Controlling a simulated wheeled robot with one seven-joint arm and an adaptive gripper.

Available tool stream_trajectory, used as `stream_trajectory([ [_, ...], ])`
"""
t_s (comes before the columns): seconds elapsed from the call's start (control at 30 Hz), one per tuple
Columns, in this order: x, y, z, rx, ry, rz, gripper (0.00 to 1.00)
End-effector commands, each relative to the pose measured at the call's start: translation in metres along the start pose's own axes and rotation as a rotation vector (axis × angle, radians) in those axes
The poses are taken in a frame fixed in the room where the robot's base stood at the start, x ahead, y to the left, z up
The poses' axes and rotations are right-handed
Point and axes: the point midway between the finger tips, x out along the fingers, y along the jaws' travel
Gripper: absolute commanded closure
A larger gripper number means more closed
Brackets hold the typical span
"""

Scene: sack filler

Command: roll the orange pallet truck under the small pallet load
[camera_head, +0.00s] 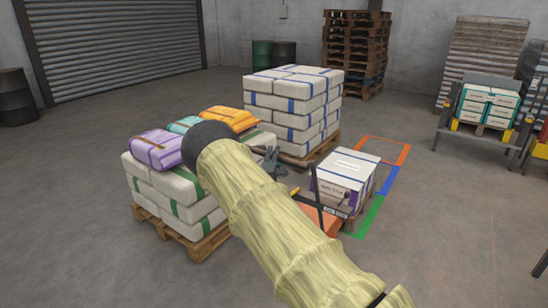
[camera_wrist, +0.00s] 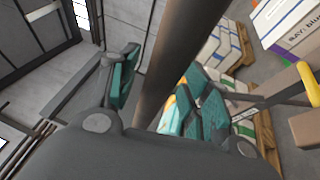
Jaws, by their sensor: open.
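The orange pallet truck (camera_head: 321,219) shows in the head view only in part; my arm hides much of it. The small pallet load (camera_head: 342,184), a block of white boxes with purple print, stands just beyond the truck. A white box with print also shows at the upper right of the wrist view (camera_wrist: 286,28). My gripper (camera_head: 272,163) is left of the small load. In the wrist view my gripper (camera_wrist: 163,90) has its teal-padded fingers apart, with a dark round bar (camera_wrist: 180,50) running between them. I cannot tell whether the fingers touch the bar.
Orange, blue and green floor outlines (camera_head: 372,215) lie beside the small load. A tall pallet of white sacks (camera_head: 292,105) stands behind it. A lower sack pallet (camera_head: 180,205) with coloured sacks is at left. A rack with teal-and-white boxes (camera_head: 487,105) is at right.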

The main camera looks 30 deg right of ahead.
Motion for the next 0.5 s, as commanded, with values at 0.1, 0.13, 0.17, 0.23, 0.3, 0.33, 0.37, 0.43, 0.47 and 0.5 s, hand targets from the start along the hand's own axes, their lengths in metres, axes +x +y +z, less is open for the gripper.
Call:
stream_trajectory([
  [0.1, 0.0019, 0.0000, -0.0001, 0.000, 0.000, 0.000, 0.52],
  [0.13, 0.0019, 0.0000, -0.0001, 0.000, 0.000, 0.000, 0.52],
  [0.17, 0.0019, 0.0000, -0.0001, 0.000, 0.000, 0.000, 0.52],
  [0.23, 0.0018, 0.0000, 0.0000, 0.000, 0.000, 0.000, 0.52],
  [0.3, 0.0018, 0.0001, 0.0000, 0.000, 0.000, 0.000, 0.54],
  [0.33, 0.0017, 0.0001, -0.0001, 0.000, 0.000, 0.000, 0.60],
  [0.37, 0.0017, 0.0001, -0.0001, 0.000, 0.000, 0.000, 0.65],
  [0.43, 0.0017, 0.0002, -0.0002, 0.001, 0.000, 0.000, 0.78],
  [0.47, 0.0017, 0.0002, -0.0002, 0.001, 0.000, 0.000, 0.83],
  [0.5, 0.0016, 0.0002, -0.0002, 0.000, 0.000, 0.000, 0.91],
])
